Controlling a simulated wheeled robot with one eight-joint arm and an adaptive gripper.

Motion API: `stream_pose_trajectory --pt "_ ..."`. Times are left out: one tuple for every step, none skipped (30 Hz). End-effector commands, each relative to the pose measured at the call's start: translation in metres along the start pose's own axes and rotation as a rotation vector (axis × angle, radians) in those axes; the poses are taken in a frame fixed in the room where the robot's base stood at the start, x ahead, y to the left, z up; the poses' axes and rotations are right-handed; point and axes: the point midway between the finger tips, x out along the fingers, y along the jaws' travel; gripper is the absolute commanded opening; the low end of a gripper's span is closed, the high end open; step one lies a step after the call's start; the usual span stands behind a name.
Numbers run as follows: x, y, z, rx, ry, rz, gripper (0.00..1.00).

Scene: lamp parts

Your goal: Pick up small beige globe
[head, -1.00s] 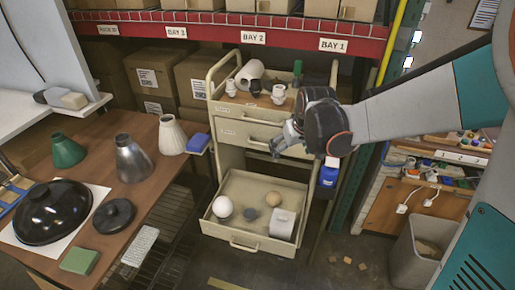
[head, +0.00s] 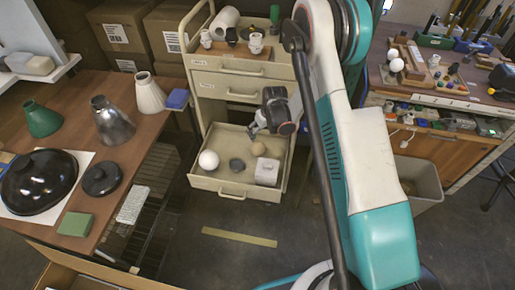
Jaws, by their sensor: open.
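The small beige globe (head: 258,149) lies in the open bottom drawer (head: 236,192) of the cream cart. My gripper (head: 254,132) is open, just above and slightly left of the globe, pointing down into the drawer. A gap between the fingers and the globe is hard to judge from this view. A larger white globe (head: 209,160) lies at the left of the drawer, with a dark grey round part (head: 237,165) between the two. A whitish boxy part (head: 267,171) stands right of and in front of the beige globe.
The cart's upper drawers (head: 240,87) are shut above the open one. A wooden table (head: 128,165) with lampshades stands at the left. A grey bin (head: 418,184) and a workbench stand at the right. My arm covers the middle right.

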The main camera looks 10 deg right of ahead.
Motion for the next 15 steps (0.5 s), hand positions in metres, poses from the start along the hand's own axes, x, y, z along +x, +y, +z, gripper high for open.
stream_pose_trajectory --pt "0.006 0.000 0.002 -0.002 -0.002 -0.002 0.81" --pt "0.009 0.000 0.003 -0.003 -0.003 -0.002 0.81" --pt "0.013 0.000 0.004 -0.004 -0.005 -0.003 0.81" --pt "0.015 0.000 0.004 -0.004 -0.005 -0.004 0.81" --pt "0.018 0.000 0.005 -0.005 -0.006 -0.004 0.81" --pt "0.023 0.000 0.005 -0.005 -0.006 -0.004 0.81" --pt "0.027 0.000 0.005 -0.005 -0.006 -0.004 0.81" --pt "0.032 0.000 0.005 -0.005 -0.006 -0.004 0.81" --pt "0.040 0.000 0.006 -0.005 -0.006 -0.004 0.81" --pt "0.046 0.000 0.006 -0.005 -0.006 -0.004 0.81" --pt "0.052 0.000 0.006 -0.005 -0.006 -0.004 0.81" --pt "0.060 0.000 0.006 -0.005 -0.006 -0.004 0.81" --pt "0.066 0.000 0.006 -0.005 -0.006 -0.004 0.81" --pt "0.071 0.000 0.006 -0.005 -0.006 -0.004 0.81" --pt "0.078 0.000 0.006 -0.005 -0.006 -0.004 0.81"
